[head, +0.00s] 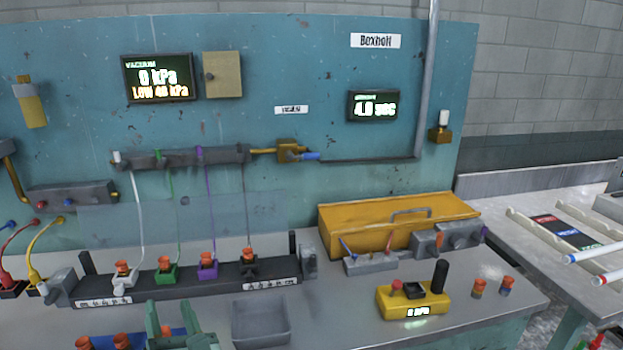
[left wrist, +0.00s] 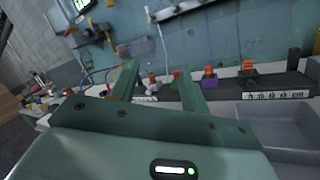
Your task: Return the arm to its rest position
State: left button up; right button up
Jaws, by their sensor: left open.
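My left gripper (head: 172,322) shows at the bottom of the head view, in front of the bench's front row. Its two green fingers are apart with nothing between them. In the left wrist view the same gripper (left wrist: 158,88) points toward the tubing rack, its fingers spread and empty. My right gripper is not in either view.
A dark rack (head: 205,277) with orange-capped fittings stands behind the gripper. A grey tray (head: 262,326) lies just to its right. A yellow meter (head: 414,301) and a yellow toolbox (head: 345,217) stand farther right. Bare bench shows between tray and meter.

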pick_arm(q)
jog(key=s+d+r+m+t+h, duration=0.1)
jog(key=d+m+h, duration=0.35)
jog(key=m, duration=0.35)
jog(key=s+d+m+t+h, duration=0.25)
jog(key=m+h, duration=0.35)
jog(key=m, duration=0.3)
jog(key=s+d+r+m+t+h, duration=0.1)
jog(key=d+m+h, duration=0.35)
jog(key=m, duration=0.35)
jog(key=s+f+m+g+h, duration=0.3)
jog(key=f+m+g, duration=0.4)
jog(key=m, duration=0.4)
jog(key=s+a+f+m+g+y, duration=0.8)
jog(key=s+a+f+y, duration=0.3)
jog(key=s+a, duration=0.3)
jog(key=s+d+f+g+h, duration=0.1)
jog(key=s+f+g+h, duration=0.15)
jog(key=f, duration=1.15)
jog(key=s+d+f+g+h, duration=0.15)
jog(key=s+f, duration=0.25)
jog(key=f, duration=1)
jog(key=s+f+n+g, duration=0.2)
jog(key=s+f+n, duration=0.1)
jog(key=s+f, duration=0.9)
jog(key=s, duration=0.5)
jog(key=shift+s+f, duration=0.15)
jog(key=shift+s, duration=0.1)
